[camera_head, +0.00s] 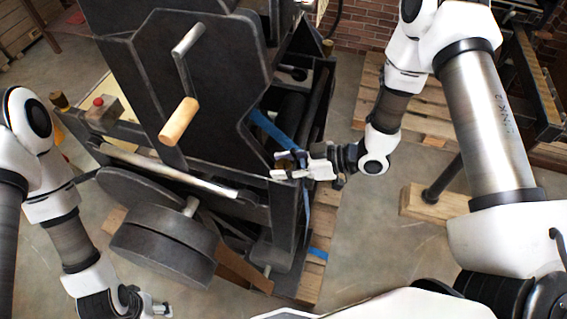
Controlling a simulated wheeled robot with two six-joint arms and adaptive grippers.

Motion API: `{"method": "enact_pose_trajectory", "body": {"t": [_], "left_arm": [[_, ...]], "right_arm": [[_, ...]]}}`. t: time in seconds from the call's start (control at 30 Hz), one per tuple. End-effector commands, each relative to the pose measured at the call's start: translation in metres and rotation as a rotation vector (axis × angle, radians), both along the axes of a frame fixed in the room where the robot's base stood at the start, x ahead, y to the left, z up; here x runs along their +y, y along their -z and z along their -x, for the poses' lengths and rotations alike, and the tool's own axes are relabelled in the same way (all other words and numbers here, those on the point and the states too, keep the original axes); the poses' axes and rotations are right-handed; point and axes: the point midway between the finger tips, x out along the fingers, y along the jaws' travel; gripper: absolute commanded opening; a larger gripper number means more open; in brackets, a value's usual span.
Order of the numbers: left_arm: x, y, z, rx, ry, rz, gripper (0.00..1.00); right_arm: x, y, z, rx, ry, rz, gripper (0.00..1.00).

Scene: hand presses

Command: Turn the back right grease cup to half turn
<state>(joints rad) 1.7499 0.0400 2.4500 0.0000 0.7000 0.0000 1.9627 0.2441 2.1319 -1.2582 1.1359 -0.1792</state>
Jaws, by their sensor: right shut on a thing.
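The dark press (207,75) fills the middle of the view, with a wooden-handled crank on its front. A small brass-coloured cup (327,47), likely the back right grease cup, shows at the far right corner of the frame. Another brass-coloured cup (60,100) stands at the left end. My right gripper (281,164) is at the right side of the press, well nearer than the far cup. It is shut on a small part there, mostly hidden by the fingers. My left gripper (163,310) is low at the bottom edge, away from the cups; its jaws are unclear.
A blue strap (270,130) runs close to my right gripper. A heavy round weight (165,245) hangs at the front of the press. A wooden pallet (425,113) lies behind my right arm. The floor (375,245) at the lower right is clear.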

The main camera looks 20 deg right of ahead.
Motion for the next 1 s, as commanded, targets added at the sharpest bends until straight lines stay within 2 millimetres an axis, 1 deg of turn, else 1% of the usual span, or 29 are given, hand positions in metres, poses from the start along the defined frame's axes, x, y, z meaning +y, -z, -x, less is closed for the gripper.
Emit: {"method": "enact_pose_trajectory", "body": {"t": [0.23,0.53,0.57,0.6,0.63,0.9,1.0], "left_arm": [[0.000,0.014,0.000,0.000,0.000,0.000,0.67],[0.000,0.013,0.000,0.000,0.000,0.000,0.67],[0.000,0.013,0.000,0.000,0.000,0.000,0.67],[0.000,0.013,0.000,0.000,0.000,0.000,0.67],[0.000,0.013,0.000,0.000,0.000,0.000,0.67],[0.000,0.013,0.000,0.000,0.000,0.000,0.67],[0.000,0.013,0.000,0.000,0.000,0.000,0.67]], "right_arm": [[0.001,0.002,0.000,0.000,0.113,-0.002,0.06],[0.000,-0.001,0.000,-0.002,0.136,-0.001,0.06],[0.000,-0.001,0.000,-0.002,0.136,-0.001,0.48],[0.000,-0.001,0.000,-0.002,0.136,-0.001,0.62],[0.000,-0.001,0.000,-0.002,0.136,-0.001,0.67],[0.000,-0.001,0.000,0.000,0.135,0.000,0.67],[-0.004,-0.002,0.002,0.000,0.138,0.000,0.67]]}}
